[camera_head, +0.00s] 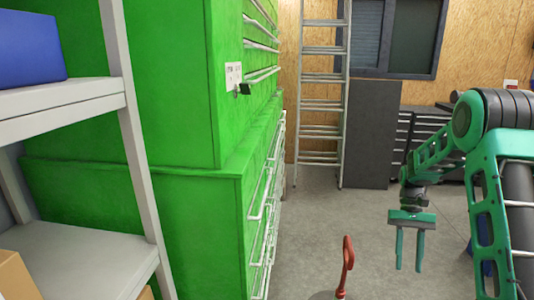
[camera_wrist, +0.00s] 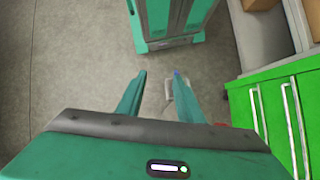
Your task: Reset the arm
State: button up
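My gripper (camera_head: 409,262) hangs from my teal arm at the right of the head view, its two fingers pointing down above the grey floor. The fingers are apart with nothing held between them. In the wrist view, my gripper (camera_wrist: 160,98) also shows its two fingers spread, with floor and a small pale item, too unclear to name, beyond them. The arm is bent, with its elbow raised at the right edge of the head view.
A green cabinet (camera_head: 120,100) with pale handles stands at left, behind a grey shelf (camera_head: 60,105) bearing a blue box (camera_head: 30,48). A red upright object (camera_head: 346,265) is left of my gripper. A ladder (camera_head: 322,80) and dark drawers stand behind. Mid-floor is mostly clear.

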jog(key=s+r+t, duration=0.2)
jog(key=s+r, duration=0.5)
jog(key=r, duration=0.2)
jog(key=s+r+m+t, duration=0.1)
jog(key=s+r+t, duration=0.1)
jog(key=s, duration=1)
jog(key=s+a+r+m+t+h, duration=0.1)
jog(key=s+r+t, duration=0.1)
jog(key=s, duration=1)
jog(key=shift+a+r+t, duration=0.3)
jog(key=shift+r, duration=0.1)
jog(key=shift+w+f+h, duration=0.25)
jog(key=shift+w+h, duration=0.05)
jog(key=shift+w, duration=0.25)
